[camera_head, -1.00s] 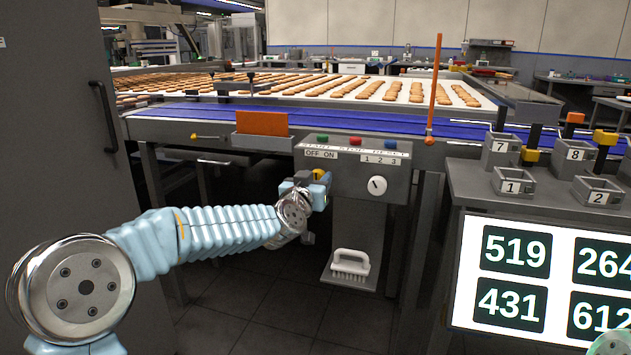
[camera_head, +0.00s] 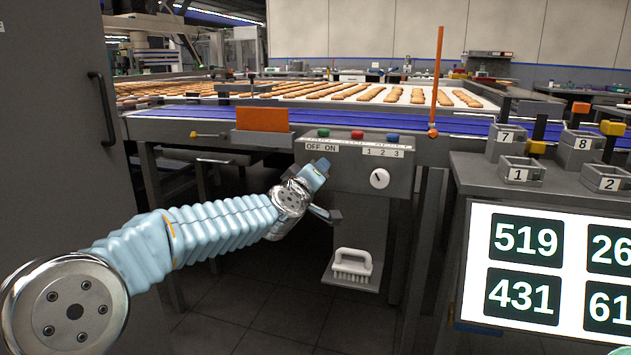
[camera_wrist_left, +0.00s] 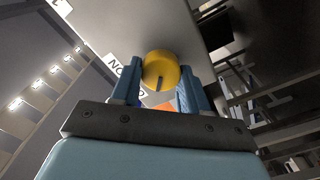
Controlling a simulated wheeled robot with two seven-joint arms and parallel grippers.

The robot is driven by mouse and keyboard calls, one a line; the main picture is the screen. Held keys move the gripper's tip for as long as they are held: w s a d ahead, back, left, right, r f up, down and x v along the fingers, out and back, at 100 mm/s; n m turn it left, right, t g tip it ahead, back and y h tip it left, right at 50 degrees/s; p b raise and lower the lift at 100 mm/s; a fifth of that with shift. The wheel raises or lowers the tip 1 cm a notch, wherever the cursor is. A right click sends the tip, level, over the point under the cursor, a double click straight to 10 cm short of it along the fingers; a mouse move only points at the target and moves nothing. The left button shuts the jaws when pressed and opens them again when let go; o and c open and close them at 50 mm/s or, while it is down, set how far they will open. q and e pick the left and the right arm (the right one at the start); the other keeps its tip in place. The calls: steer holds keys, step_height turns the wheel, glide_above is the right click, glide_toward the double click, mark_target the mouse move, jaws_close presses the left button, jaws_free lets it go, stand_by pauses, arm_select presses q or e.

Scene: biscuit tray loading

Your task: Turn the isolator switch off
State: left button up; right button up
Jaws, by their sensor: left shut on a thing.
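The isolator switch has a round yellow knob (camera_wrist_left: 161,70), seen in the left wrist view against the grey panel. A white label (camera_wrist_left: 124,72) shows beside the knob, partly hidden. My left gripper (camera_wrist_left: 155,85) has its blue fingers on either side of the knob and is shut on it. In the head view my left gripper (camera_head: 318,172) is at the left part of the control box (camera_head: 350,177), under the OFF ON label (camera_head: 321,147). The knob is hidden there behind my gripper. My right gripper is not in view.
The box also carries green, red and blue buttons (camera_head: 357,135) and a white dial (camera_head: 379,178). A white brush (camera_head: 352,265) sits on a shelf below. An orange post (camera_head: 437,80) rises at the conveyor edge. Numbered holders (camera_head: 520,172) stand on the right table.

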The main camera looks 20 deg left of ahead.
arm_select(q)
steer(key=shift+a+f+n+b, duration=0.15)
steer(key=shift+n+b, duration=0.7)
steer(key=shift+n, duration=1.2)
steer(key=shift+d+f+n+b, duration=0.1)
steer(key=shift+n+b, duration=0.7)
steer(key=shift+n, duration=1.25)
steer(key=o, duration=1)
steer(key=shift+o, duration=0.2)
steer(key=s, duration=1.3)
steer(key=shift+s+a+b, duration=0.25)
steer(key=shift+s+b, duration=0.15)
steer(key=shift+b, duration=0.05)
